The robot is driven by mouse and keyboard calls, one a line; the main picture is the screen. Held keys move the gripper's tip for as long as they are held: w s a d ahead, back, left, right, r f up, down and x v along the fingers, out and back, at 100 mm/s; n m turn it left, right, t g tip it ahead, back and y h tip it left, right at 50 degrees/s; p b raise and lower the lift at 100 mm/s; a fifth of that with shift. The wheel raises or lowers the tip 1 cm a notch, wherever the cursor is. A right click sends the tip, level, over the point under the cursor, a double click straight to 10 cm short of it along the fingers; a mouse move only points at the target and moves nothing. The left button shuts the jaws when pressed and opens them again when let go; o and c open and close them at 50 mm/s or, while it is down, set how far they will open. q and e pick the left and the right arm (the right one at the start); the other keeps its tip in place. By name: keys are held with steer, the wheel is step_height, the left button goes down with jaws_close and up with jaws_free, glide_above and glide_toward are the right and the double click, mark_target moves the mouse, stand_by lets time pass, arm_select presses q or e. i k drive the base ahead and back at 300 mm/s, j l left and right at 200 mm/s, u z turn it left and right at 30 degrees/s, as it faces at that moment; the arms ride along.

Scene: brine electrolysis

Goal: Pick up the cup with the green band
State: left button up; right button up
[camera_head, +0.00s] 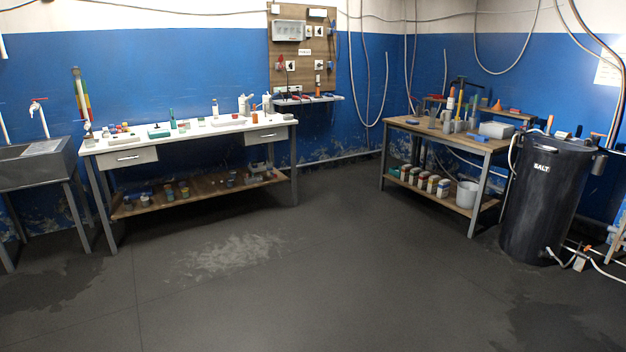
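I cannot make out for certain a cup with a green band; the small vessels are too far away. Several small cups and jars stand on the white-topped table (225,126) at the left, some with coloured parts. More small jars stand on its lower shelf (150,206). Several containers with coloured lids or bands stand on the lower shelf of the wooden table (479,140) at the right. Neither of my grippers is in view.
A grey sink (38,170) stands at the far left. A black tank (540,205) marked SALT stands at the right, with hoses near its foot. The dark floor (300,270) is clear in the middle.

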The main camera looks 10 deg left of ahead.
mark_target(201, 120)
steer(key=i+j+u, duration=0.4)
steer(key=i, duration=0.45)
steer(key=i+u, duration=0.4)
steer(key=i, duration=3.95)
